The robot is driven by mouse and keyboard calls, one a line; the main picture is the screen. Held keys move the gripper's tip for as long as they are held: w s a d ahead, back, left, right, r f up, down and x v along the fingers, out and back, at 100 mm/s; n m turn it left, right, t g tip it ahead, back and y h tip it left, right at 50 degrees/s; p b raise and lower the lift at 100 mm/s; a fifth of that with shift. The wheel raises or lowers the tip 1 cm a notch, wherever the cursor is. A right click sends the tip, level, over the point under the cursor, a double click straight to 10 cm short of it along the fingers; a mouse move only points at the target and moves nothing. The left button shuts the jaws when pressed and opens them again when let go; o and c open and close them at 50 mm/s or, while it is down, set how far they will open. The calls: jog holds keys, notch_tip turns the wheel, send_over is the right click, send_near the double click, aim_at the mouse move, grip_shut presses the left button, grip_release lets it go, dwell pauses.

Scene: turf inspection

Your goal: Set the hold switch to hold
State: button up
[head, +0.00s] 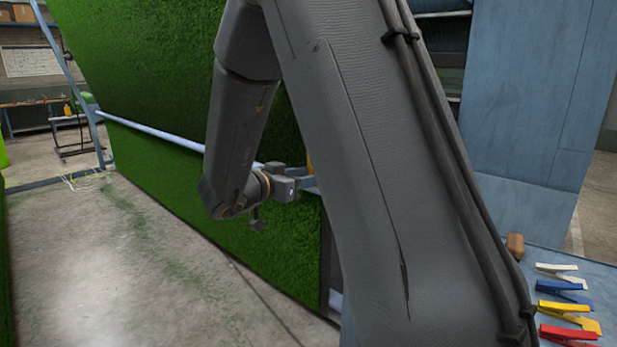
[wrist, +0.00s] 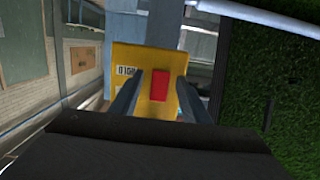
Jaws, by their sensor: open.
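A yellow switch box (wrist: 155,58) stands in the middle of the wrist view, with a red switch (wrist: 159,84) on its face. A small black-and-white label is left of the switch, too small to read surely. My gripper (wrist: 159,78) is open, its two dark fingers on either side of the red switch in the picture. Whether they touch it I cannot tell. In the head view my gripper (head: 306,183) is mostly hidden behind my arm, and only a sliver of the yellow box (head: 309,163) shows. Which setting the switch is at cannot be told.
A green turf panel (head: 150,70) with a pale rail stands left of my arm; turf (wrist: 285,90) also fills the right of the wrist view. A bench at lower right holds several coloured clips (head: 565,312) and a brown block (head: 515,245). Open concrete floor lies at left.

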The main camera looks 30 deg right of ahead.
jog(key=b+v, duration=0.1)
jog(key=v, duration=0.6)
jog(key=shift+a+b, duration=0.3)
jog(key=shift+a, duration=0.05)
jog(key=shift+s, duration=0.1)
jog(key=w+a+f+n+t+y, duration=0.65)
jog(key=a+f+n+y, duration=0.2)
jog(key=y, duration=0.25)
jog(key=s+a+f+n+g+y, duration=0.2)
jog(key=s+f+g, duration=0.1)
jog(key=s+f, duration=0.2)
jog(key=s+a+f+n+g+y, duration=0.2)
jog(key=s+f, duration=0.3)
jog(key=s, duration=0.4)
jog(key=shift+a+g+y, duration=0.4)
jog(key=shift+g+y, duration=0.1)
jog(key=shift+g, duration=0.35)
jog(key=s+d+f+g, duration=0.1)
jog(key=s, duration=0.3)
jog(key=s+d+f+n+g, duration=0.1)
jog(key=s+g, duration=0.1)
jog(key=s, duration=0.2)
jog(key=s+d+f+g, duration=0.1)
jog(key=s, duration=0.3)
jog(key=shift+s+d+n+g+h, duration=0.1)
jog(key=shift+s+n+g+h, duration=0.15)
jog(key=shift+g+h, duration=0.05)
jog(key=shift+c, duration=0.3)
